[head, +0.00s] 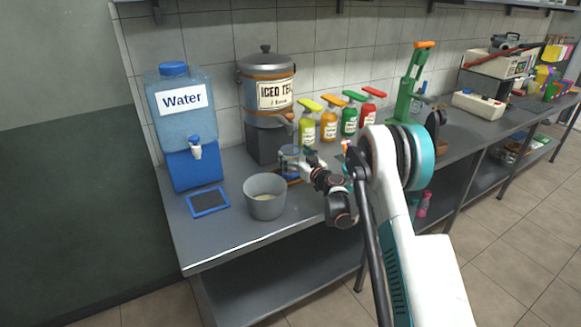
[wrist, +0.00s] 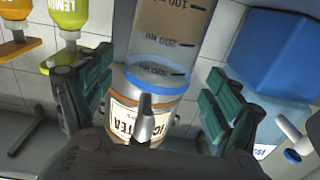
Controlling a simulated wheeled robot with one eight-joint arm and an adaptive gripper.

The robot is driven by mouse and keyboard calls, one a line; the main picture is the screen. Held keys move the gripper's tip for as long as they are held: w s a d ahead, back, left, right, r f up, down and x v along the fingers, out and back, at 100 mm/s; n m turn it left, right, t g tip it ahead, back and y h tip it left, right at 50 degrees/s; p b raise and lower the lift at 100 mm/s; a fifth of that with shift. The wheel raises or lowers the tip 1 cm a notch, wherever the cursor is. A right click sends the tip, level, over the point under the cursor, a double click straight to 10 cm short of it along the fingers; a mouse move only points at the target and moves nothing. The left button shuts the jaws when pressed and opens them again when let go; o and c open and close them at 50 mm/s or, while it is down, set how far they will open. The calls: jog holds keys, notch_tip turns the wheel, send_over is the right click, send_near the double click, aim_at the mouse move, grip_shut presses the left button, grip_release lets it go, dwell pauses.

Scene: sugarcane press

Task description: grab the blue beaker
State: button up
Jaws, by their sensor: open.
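The blue beaker is clear, with dark volume marks and a blue rim. In the head view the beaker (head: 289,157) stands upright in front of the iced tea dispenser, partly covered by my gripper (head: 301,163). In the wrist view the picture is turned over, and the beaker (wrist: 172,45) shows between the two green fingers of my gripper (wrist: 158,85). The fingers are open, with a visible gap on each side of the beaker. How far it reaches between them in depth I cannot tell.
The iced tea dispenser (head: 266,95) stands behind the beaker, and the water dispenser (head: 188,125) is to the left. A grey pot (head: 265,197) stands close in front. Several syrup bottles (head: 328,122) line the wall at right. A blue-framed pad (head: 208,201) lies near the counter's left edge.

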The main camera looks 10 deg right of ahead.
aim_at(286, 146)
jog(key=b+x, duration=0.1)
jog(key=x, duration=0.2)
jog(key=shift+w, duration=0.15)
jog(key=c, duration=1.7)
jog(key=shift+r, duration=0.15)
